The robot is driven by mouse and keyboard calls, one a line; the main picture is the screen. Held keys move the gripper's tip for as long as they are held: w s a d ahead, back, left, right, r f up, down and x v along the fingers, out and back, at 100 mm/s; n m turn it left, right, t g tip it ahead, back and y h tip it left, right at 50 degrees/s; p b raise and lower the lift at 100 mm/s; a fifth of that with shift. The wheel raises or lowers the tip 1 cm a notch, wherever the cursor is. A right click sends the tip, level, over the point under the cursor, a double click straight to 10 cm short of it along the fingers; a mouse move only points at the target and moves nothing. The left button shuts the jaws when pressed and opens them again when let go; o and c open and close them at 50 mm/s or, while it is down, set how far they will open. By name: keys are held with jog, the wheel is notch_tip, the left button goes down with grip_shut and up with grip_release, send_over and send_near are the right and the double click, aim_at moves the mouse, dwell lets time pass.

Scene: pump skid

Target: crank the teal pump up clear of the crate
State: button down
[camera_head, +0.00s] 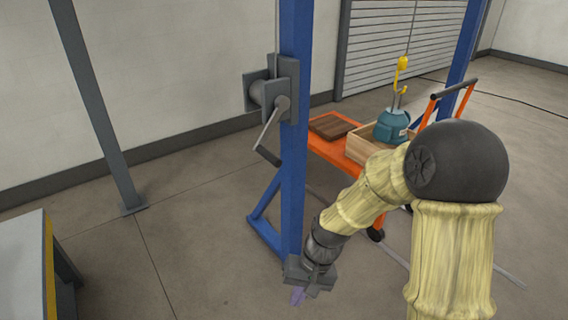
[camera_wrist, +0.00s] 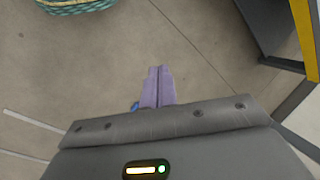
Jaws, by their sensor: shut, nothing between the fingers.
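The teal pump (camera_head: 392,124) sits in a wooden crate (camera_head: 362,150), its lower part hidden by the crate wall. A yellow hook (camera_head: 402,66) hangs at the pump's lifting eye; I cannot tell whether it bears load. The winch (camera_head: 268,88) is fixed to the blue post (camera_head: 295,150).
A table (camera_head: 22,262) with a yellow edge is at the lower left. A grey post (camera_head: 95,100) stands left. Floor between is clear. A teal-and-yellow coil-like object (camera_wrist: 75,5) shows in the wrist view.

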jog(key=s+d+r+t+h, duration=0.1)
jog(key=s+d+r+t, duration=0.1)
jog(key=d, duration=0.6)
jog(key=s+d+r+m+t+h, duration=0.1)
jog(key=s+d+r+t+h, duration=0.1)
jog(key=d+r, duration=0.3)
jog(key=d, duration=0.3)
jog(key=shift+t, duration=0.4)
jog(key=shift+a, duration=0.1)
